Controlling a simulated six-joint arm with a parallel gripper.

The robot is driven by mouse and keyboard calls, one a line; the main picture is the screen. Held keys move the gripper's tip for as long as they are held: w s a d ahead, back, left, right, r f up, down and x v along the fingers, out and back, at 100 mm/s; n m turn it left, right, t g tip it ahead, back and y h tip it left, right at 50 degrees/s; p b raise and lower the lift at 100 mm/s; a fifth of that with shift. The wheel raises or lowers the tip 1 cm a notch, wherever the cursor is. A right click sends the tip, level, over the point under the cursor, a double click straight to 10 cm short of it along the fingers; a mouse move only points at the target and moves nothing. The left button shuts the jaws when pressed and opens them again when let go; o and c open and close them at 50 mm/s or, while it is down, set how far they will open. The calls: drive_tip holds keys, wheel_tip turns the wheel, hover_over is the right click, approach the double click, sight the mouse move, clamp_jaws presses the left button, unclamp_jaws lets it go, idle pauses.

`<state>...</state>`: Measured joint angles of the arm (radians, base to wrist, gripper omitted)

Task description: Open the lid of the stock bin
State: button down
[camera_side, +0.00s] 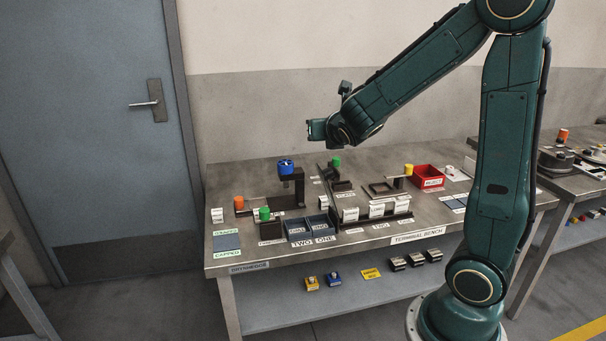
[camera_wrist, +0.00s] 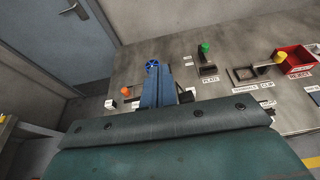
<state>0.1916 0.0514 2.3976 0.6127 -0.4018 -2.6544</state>
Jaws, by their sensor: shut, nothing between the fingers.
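No label that I can read says stock bin, so I cannot tell which container it is. A dark box (camera_side: 270,232) with a green knob (camera_side: 264,214) stands at the front left of the bench. Blue-grey open bins (camera_side: 322,238) marked ONE and TWO stand beside it. My gripper (camera_side: 312,130) is shut and empty, held in the air above the back of the bench. In the wrist view, blue-grey bars, apparently its fingers (camera_wrist: 155,82), lie close together in front of the blue knob (camera_wrist: 152,67). My wrist hides the near part of the bench there.
A black fixture with a blue knob (camera_side: 286,166) stands below my gripper. An orange knob (camera_side: 239,203) is to its left. A second green knob (camera_side: 335,161), a yellow knob (camera_side: 408,169) and an open red bin (camera_side: 428,176) are to its right. The back left bench top is clear.

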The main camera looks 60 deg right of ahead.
drive_tip(key=shift+r, duration=2.05)
drive_tip(key=c, duration=1.3)
unclamp_jaws()
drive_tip(key=shift+f, duration=0.1)
drive_tip(key=shift+o, duration=1.1)
drive_tip(key=shift+w+d+f+m+g, duration=0.15)
drive_tip(key=shift+d+m+g, duration=0.15)
drive_tip(key=shift+m, duration=0.2)
drive_tip(key=m+g+y, duration=0.8)
drive_tip(key=m+y, duration=0.1)
drive_tip(key=m, duration=0.7)
hover_over(330, 168)
drive_tip(key=s+a, duration=0.1)
drive_tip(key=s, duration=0.1)
drive_tip(key=f, duration=0.3)
drive_tip(key=shift+w+a+f, duration=0.2)
drive_tip(key=shift+f, duration=0.15)
drive_tip(key=f, duration=0.4)
drive_tip(key=w+d+f, duration=0.1)
drive_tip(key=f, duration=0.8)
drive_tip(key=shift+w+d+f, duration=0.15)
drive_tip(key=shift+w+f, duration=0.1)
drive_tip(key=shift+f, duration=0.1)
